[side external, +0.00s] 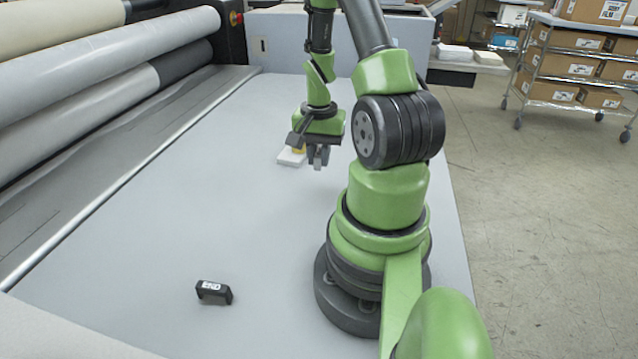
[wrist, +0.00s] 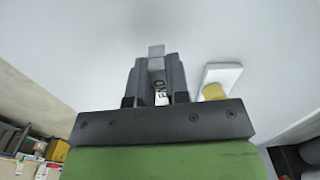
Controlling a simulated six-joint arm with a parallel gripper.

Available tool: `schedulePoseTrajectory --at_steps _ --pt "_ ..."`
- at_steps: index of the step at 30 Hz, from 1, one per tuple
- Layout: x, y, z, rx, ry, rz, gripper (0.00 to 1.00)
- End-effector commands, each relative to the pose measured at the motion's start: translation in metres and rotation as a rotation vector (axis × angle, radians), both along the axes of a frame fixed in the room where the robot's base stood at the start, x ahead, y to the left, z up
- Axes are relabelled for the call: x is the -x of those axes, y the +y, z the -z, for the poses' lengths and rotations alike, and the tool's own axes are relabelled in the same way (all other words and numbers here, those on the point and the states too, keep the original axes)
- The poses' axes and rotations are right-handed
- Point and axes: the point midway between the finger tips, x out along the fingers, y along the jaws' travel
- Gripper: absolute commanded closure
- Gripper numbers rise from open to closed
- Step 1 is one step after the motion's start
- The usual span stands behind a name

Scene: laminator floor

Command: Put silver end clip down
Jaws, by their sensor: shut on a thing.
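My gripper (side external: 318,158) is low over the grey table at the back, its fingers pointing down. In the wrist view, my gripper (wrist: 157,80) is shut on the silver end clip (wrist: 156,52). The clip is light grey, sticks out a little past the fingertips, and shows part of a dark-lettered label between the fingers. In the side view the fingers mostly hide the clip. I cannot tell whether it touches the table.
A white block with a yellow part (side external: 291,158) lies just left of my gripper; in the wrist view the white block (wrist: 222,74) is at right. A black labelled clip (side external: 213,292) lies at the front. Rollers (side external: 100,60) line the left. The middle of the table (side external: 200,200) is clear.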

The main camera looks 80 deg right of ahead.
Motion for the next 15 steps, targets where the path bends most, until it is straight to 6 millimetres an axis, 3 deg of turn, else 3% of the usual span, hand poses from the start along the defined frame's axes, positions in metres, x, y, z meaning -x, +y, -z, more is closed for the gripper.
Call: schedulePoseTrajectory --at_steps 15 --pt "0.0 0.0 0.062 0.001 0.002 -0.002 1.0"
